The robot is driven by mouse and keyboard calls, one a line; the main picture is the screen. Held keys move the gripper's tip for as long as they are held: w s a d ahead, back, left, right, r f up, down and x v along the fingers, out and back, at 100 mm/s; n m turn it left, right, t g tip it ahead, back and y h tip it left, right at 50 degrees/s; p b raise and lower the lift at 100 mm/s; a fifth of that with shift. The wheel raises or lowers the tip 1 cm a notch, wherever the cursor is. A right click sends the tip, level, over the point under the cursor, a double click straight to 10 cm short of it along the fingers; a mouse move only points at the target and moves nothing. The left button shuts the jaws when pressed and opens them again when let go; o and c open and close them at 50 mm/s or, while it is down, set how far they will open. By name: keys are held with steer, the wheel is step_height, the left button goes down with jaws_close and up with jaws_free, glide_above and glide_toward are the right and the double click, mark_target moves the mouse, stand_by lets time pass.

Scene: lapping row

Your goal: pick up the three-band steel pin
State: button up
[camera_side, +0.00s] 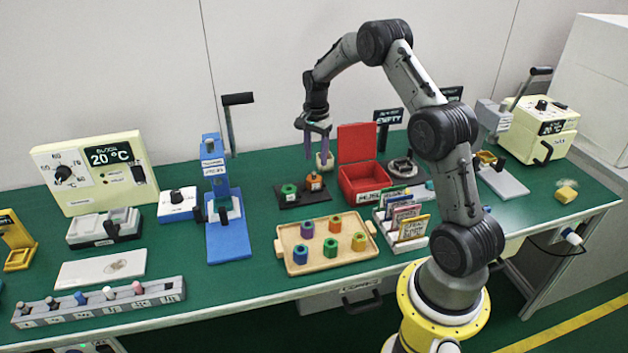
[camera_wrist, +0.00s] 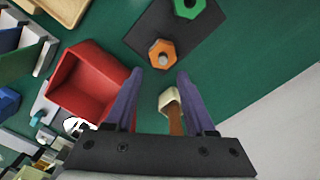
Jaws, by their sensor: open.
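I cannot make out which thing is the three-band steel pin; bands are too small to read. In the side view several pins with differently coloured tops stand in a grey rack (camera_side: 160,299) at the front left, among them a dark blue-topped one (camera_side: 80,298) and a pink-topped one (camera_side: 137,287). My gripper (camera_side: 317,156) is open and empty, high over the back of the bench and far to the right of the rack. In the wrist view my gripper (camera_wrist: 159,74) shows two purple fingers apart, with no pin between them. The rack is not in the wrist view.
Below my gripper, a dark plate (camera_side: 300,203) carries a green hex piece (camera_side: 288,192) and an orange one (camera_side: 314,183). An open red box (camera_side: 365,182) stands to its right. A wooden tray (camera_side: 328,268) and a blue press (camera_side: 226,240) stand between gripper and rack.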

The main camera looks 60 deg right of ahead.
mark_target(314, 172)
steer(key=shift+w+a+f, duration=0.1)
steer(key=shift+w+f, duration=0.05)
steer(key=shift+f, duration=1.2)
steer(key=shift+w+a+f, duration=0.1)
steer(key=shift+f, duration=1.25)
steer(key=shift+c, duration=0.3)
jaws_close()
